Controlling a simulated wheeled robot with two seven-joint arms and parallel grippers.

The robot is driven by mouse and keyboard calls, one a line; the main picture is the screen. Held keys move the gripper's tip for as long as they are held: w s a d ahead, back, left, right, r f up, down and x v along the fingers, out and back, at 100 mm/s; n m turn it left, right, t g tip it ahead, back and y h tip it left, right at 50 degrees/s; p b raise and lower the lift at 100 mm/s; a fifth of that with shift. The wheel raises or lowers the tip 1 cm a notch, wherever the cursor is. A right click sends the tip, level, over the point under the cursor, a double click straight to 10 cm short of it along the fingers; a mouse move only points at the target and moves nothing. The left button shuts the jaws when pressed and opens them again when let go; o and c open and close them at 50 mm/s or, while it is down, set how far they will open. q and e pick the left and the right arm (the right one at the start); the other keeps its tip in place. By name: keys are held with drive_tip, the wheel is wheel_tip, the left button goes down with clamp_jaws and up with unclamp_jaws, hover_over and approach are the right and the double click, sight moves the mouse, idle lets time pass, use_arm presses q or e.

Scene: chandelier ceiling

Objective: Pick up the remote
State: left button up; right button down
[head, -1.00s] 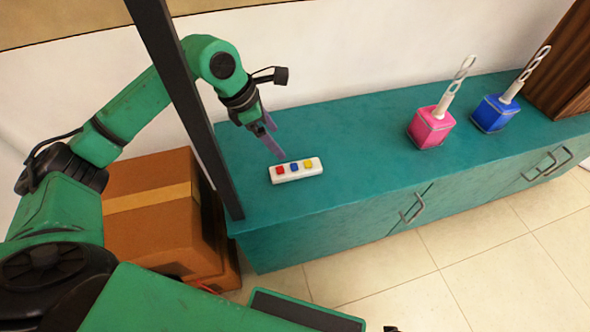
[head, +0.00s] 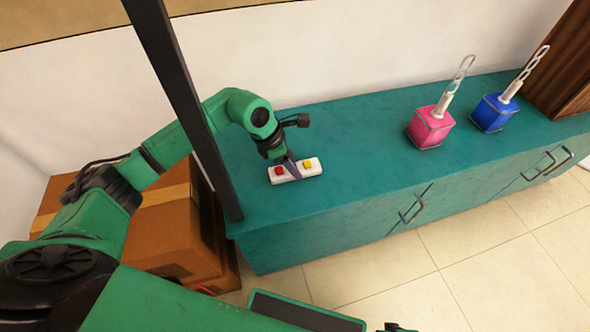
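The remote (head: 313,168) is a small white bar with coloured buttons, lying on the teal cabinet top (head: 350,150) near its left end. Its red and yellow buttons show; the blue middle one is hidden behind my gripper. My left gripper (head: 293,168) points down over the middle of the remote, its purple-grey fingers across it. From this angle I cannot tell whether the fingers are open or closed on it. The remote lies flat on the top. My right gripper is not clearly in view; only a small dark part shows at the bottom edge.
A pink holder (head: 431,128) and a blue holder (head: 492,112), each with a white handle, stand farther right on the cabinet. A dark post (head: 185,100) rises at the cabinet's left end. Cardboard boxes (head: 165,225) stand left of it. The cabinet top between remote and holders is clear.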

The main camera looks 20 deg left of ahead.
use_arm(q)
clamp_jaws()
use_arm(e)
drive_tip(key=shift+s, duration=0.1)
use_arm(q)
drive_tip(key=shift+r, duration=0.1)
